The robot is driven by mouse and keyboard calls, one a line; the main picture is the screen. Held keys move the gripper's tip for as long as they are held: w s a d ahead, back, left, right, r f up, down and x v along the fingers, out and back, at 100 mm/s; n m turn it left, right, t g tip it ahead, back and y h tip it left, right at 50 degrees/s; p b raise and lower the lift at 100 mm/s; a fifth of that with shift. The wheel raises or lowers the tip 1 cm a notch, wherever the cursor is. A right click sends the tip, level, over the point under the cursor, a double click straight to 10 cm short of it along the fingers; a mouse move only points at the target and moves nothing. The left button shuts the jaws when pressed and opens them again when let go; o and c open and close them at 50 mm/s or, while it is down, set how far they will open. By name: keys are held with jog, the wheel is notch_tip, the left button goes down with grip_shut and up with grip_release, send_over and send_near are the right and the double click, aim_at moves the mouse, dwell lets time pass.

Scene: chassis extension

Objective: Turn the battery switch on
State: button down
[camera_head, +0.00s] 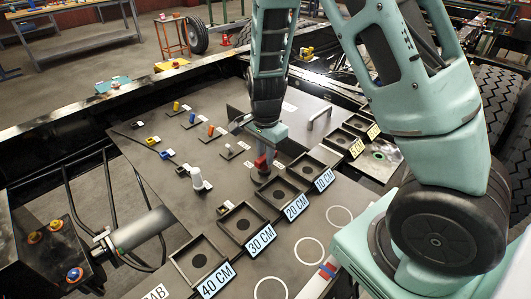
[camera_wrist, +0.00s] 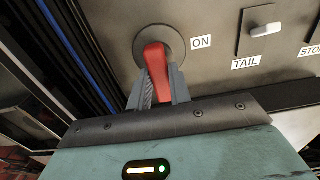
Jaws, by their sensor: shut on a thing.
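The battery switch is a red handle (camera_wrist: 156,62) on a round grey base (camera_wrist: 176,40), with an "ON" label (camera_wrist: 201,42) to its right in the wrist view. My gripper (camera_wrist: 158,88) is shut on the red handle, one finger on each side of it. In the head view my gripper (camera_head: 264,150) reaches down to the panel, and the red handle (camera_head: 262,164) shows just below it. The lower part of the handle lies between the fingers and is partly hidden.
A "TAIL" toggle switch (camera_wrist: 264,30) sits right of the red handle. The dark panel (camera_head: 150,165) holds several coloured switches and a white knob (camera_head: 198,180). Square trays marked in centimetres, such as the 30 CM one (camera_head: 241,223), line the front. A metal handle (camera_head: 319,118) rises at the right.

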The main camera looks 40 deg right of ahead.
jog(key=shift+n, duration=0.3)
jog(key=n, duration=0.3)
jog(key=shift+w+n, duration=0.1)
jog(key=shift+n, duration=0.2)
jog(key=n, duration=0.4)
jog(key=shift+n, duration=0.3)
jog(key=n, duration=0.4)
jog(key=shift+w+a+n, duration=0.1)
jog(key=shift+a+n, duration=0.05)
jog(key=shift+n, duration=0.15)
jog(key=shift+a+n+p, duration=0.15)
jog(key=shift+n+p, duration=0.4)
jog(key=shift+n, duration=1.65)
jog(key=c, duration=1.3)
grip_release()
